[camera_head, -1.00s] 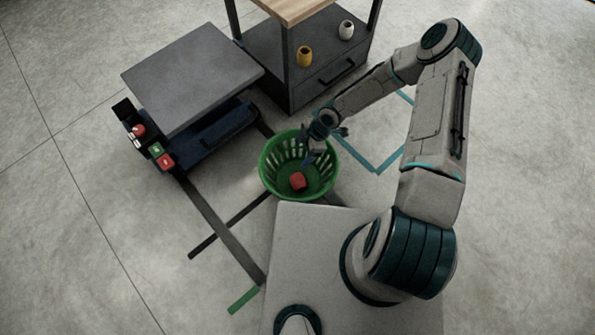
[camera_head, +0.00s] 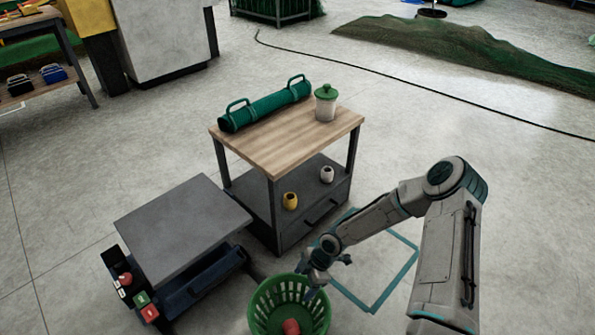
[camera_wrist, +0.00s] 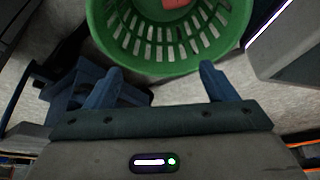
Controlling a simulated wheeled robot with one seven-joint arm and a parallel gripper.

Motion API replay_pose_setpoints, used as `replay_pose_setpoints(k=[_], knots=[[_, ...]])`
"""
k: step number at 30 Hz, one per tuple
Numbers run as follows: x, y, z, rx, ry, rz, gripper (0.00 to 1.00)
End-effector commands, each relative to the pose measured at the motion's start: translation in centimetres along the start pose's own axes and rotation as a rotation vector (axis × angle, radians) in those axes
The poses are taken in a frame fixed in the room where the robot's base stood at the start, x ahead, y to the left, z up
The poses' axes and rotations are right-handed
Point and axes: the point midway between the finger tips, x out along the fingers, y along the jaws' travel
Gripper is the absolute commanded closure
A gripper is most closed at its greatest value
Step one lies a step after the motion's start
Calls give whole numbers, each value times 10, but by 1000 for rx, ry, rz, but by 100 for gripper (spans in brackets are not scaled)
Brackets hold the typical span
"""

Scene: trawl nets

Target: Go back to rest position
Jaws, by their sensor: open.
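My gripper (camera_head: 318,279) is at the rim of a green slatted basket (camera_head: 258,309) in the head view. In the wrist view my gripper (camera_wrist: 160,88) has its two blue fingers spread apart with nothing between them. The basket also shows in the wrist view (camera_wrist: 165,66), just beyond the fingertips. A red object (camera_head: 291,326) lies inside the basket, and part of it shows at the top of the wrist view (camera_wrist: 176,3). My arm reaches down to the basket from the right.
A grey-topped cart (camera_head: 180,228) with buttons stands left of the basket. A wood-topped table (camera_head: 285,140) behind holds a green roll (camera_head: 265,106) and a lidded jar (camera_head: 325,105). Its lower shelf bears a yellow cup (camera_head: 290,201) and a white cup (camera_head: 327,174).

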Motion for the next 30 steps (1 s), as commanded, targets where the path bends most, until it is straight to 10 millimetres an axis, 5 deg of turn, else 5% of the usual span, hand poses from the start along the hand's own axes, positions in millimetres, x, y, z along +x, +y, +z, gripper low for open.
replay_pose_setpoints(k=[4,8,20,30], knots=[[-6,0,0,6,-9,-1,22],[-38,0,3,47,-66,-9,22],[-225,-16,8,395,-377,24,22],[-388,-44,-22,763,-542,175,22]])
